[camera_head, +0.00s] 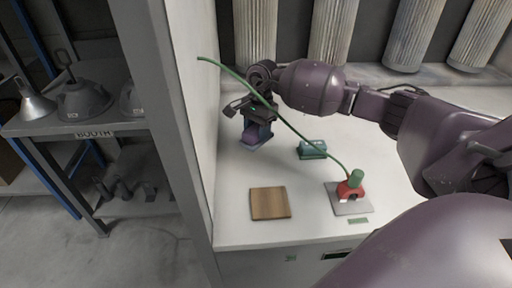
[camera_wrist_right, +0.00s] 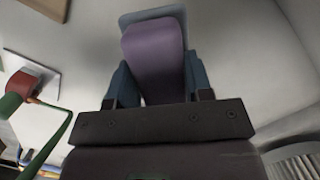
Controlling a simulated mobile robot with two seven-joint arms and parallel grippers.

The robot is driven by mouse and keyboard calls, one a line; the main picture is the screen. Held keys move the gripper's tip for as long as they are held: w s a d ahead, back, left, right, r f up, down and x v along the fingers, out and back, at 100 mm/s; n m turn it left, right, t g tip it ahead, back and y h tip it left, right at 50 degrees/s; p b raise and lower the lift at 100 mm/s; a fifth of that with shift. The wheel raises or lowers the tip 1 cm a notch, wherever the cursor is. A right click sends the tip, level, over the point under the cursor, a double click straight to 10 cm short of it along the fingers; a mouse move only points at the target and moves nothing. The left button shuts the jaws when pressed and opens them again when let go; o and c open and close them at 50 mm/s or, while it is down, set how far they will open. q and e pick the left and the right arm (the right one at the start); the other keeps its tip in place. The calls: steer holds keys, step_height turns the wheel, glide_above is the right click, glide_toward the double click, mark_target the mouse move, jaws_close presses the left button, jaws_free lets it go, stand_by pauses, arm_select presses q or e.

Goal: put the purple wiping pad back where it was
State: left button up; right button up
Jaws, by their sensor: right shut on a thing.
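The purple wiping pad (camera_head: 250,138) is at the far left part of the white counter, close to the side wall. It also shows in the right wrist view (camera_wrist_right: 155,55), with a grey-blue edge at its far end. My right gripper (camera_head: 259,132) is shut on it, with a blue finger on either side of the pad. The gripper points down; I cannot tell whether the pad touches the counter. My left gripper is not in view.
A wooden board (camera_head: 269,203) lies near the front edge. A teal block (camera_head: 312,149) sits right of the gripper. A red fixture (camera_head: 350,191) stands on a grey plate (camera_head: 362,207); a green hose (camera_head: 298,132) arcs from it past my right gripper. Bare counter lies between them.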

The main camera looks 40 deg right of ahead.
steer(key=shift+f, duration=1.85)
steer(key=shift+f+b, duration=0.3)
steer(key=shift+f, duration=1.3)
steer(key=shift+f, duration=0.2)
steer(key=o, duration=0.9)
steer(key=shift+r, duration=0.1)
